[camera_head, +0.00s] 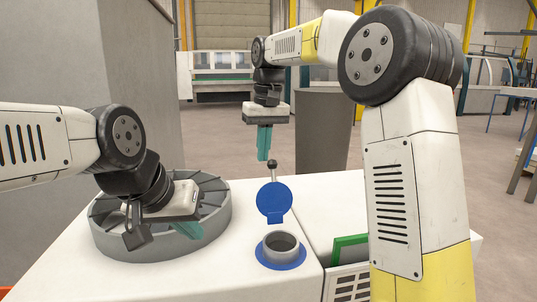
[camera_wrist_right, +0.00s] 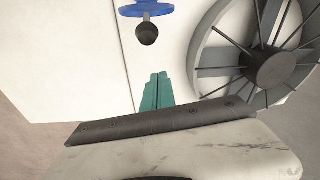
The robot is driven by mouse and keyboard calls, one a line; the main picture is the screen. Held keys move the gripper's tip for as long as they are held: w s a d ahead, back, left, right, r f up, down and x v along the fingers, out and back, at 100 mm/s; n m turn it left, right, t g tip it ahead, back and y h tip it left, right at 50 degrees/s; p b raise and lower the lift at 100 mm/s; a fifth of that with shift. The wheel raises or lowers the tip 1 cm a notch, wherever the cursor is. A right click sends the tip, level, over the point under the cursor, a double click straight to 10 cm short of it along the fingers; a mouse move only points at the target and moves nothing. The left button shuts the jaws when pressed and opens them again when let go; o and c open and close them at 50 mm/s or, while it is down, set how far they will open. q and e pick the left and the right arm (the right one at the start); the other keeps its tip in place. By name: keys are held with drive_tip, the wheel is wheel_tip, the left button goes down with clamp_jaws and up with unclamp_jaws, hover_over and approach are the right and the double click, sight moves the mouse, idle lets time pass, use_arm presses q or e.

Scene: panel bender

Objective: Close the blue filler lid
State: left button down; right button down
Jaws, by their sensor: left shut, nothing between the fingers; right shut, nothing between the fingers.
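The blue filler lid (camera_head: 273,202) stands open and upright behind the grey filler neck (camera_head: 281,242), which has a blue collar on the white top. A short lever with a dark ball knob (camera_head: 272,164) rises from the lid. In the right wrist view the knob (camera_wrist_right: 147,34) and the blue lid edge (camera_wrist_right: 146,9) show at the top. My right gripper (camera_head: 263,158) is shut and empty, pointing down behind the knob; the wrist view shows its teal fingers (camera_wrist_right: 158,76) apart from the knob. My left gripper (camera_head: 190,230) is shut and empty over the grey round fan housing.
The round finned fan housing (camera_head: 220,222) sits on the white top (camera_head: 240,280) left of the filler. A green-framed opening (camera_head: 345,242) and vent slots lie to the right. A grey cabinet wall (camera_head: 143,80) rises at the left.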

drive_tip(key=shift+s+d+r, duration=0.1)
drive_tip(key=shift+s+d, duration=0.15)
drive_tip(key=shift+s, duration=0.35)
drive_tip(key=shift+s+d, duration=0.25)
drive_tip(key=shift+s, duration=0.3)
drive_tip(key=shift+s+d+r, duration=0.1)
drive_tip(key=shift+s+d, duration=0.15)
drive_tip(key=shift+s, duration=0.35)
drive_tip(key=shift+s, duration=0.1)
